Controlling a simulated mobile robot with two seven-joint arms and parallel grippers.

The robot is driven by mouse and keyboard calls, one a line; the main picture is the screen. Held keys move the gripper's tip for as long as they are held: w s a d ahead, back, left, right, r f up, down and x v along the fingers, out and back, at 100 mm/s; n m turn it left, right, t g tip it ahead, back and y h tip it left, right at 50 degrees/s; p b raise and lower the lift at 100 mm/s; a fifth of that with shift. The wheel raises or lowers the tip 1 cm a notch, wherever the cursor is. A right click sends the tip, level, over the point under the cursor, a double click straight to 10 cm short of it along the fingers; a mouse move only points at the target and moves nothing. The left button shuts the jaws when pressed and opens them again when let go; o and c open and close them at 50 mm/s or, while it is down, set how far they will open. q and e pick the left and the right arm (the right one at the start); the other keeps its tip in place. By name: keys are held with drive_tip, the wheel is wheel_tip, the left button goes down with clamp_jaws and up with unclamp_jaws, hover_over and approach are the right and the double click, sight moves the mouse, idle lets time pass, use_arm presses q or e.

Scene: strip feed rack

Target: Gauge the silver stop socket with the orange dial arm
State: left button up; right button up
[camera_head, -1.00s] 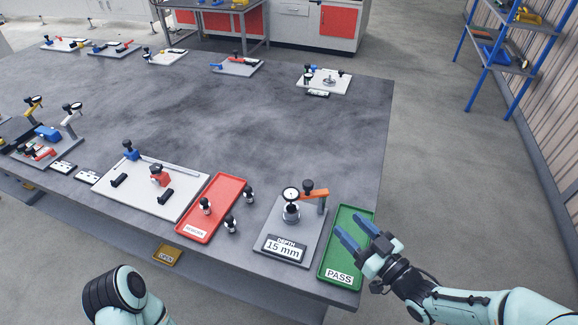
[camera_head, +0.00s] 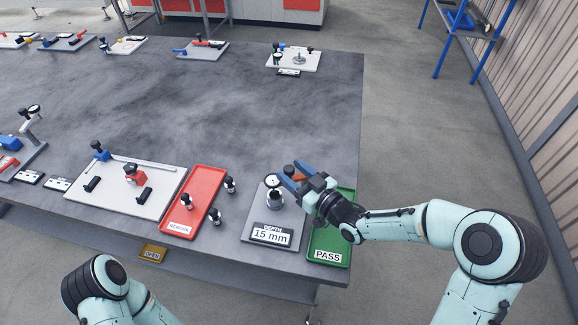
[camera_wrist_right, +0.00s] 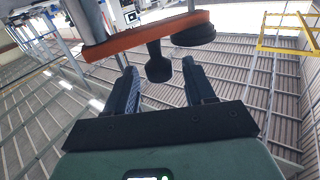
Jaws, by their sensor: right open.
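The depth gauge stands on a grey plate (camera_head: 258,216) marked "DEPTH 15 mm". Its orange dial arm (camera_head: 290,171) is partly hidden behind my right gripper (camera_head: 286,174); a white dial (camera_head: 273,181) is at its left end. The silver stop socket (camera_head: 276,199) sits upright below the dial. My right gripper is open at the dial arm. In the right wrist view the orange arm (camera_wrist_right: 150,38) crosses beyond the fingers, and a black knob (camera_wrist_right: 158,66) hangs between the fingertips, with no clear contact. My left gripper is out of view.
A green PASS tray (camera_head: 328,246) lies right of the plate, under my right wrist. A red REWORK tray (camera_head: 205,190) lies left, with several small black-and-silver sockets in or beside it. A white fixture board (camera_head: 115,195) is farther left. The table's middle is clear.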

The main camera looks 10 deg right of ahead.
drive_tip(key=shift+x, duration=1.05)
clamp_jaws()
